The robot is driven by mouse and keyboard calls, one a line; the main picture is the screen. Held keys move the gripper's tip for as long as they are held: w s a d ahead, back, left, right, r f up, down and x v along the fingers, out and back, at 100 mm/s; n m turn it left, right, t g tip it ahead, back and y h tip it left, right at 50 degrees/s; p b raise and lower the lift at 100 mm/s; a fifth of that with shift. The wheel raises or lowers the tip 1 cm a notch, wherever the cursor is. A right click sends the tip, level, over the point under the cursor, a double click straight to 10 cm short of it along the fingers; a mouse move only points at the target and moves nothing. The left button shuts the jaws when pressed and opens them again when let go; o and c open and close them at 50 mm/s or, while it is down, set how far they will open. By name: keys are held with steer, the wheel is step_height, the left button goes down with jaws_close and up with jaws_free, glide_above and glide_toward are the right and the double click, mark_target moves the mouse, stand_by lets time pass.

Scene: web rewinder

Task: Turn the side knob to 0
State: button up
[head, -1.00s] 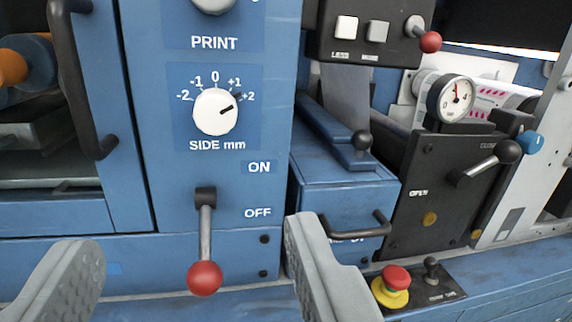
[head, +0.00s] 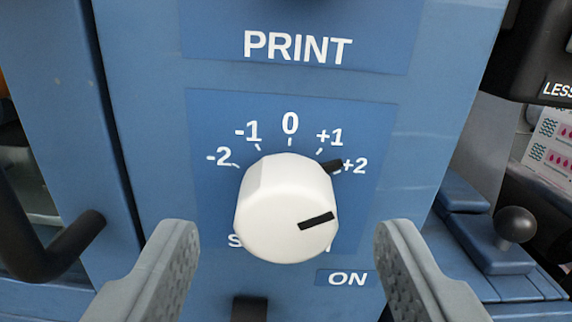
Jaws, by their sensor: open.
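The side knob (head: 286,208) is a white round knob on a blue panel, in the middle of the head view. A black mark on its face points right and slightly up, and a black mark at its rim sits by +2. The scale (head: 290,124) above it runs from -2 to +2, with 0 at the top. My gripper (head: 288,235) is open and empty, with one grey finger on each side of the knob, low in the view. The fingers look apart from the knob.
The PRINT label (head: 298,47) is above the scale, and the ON label (head: 347,279) is below right. A black bar handle (head: 45,250) stands out at the left. A dark ball-ended lever (head: 516,225) is at the right, beside the panel's edge.

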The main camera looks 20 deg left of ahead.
steer(key=shift+x, duration=1.2)
steer(key=c, duration=1)
steer(key=shift+n, duration=0.3)
steer(key=n, duration=1.1)
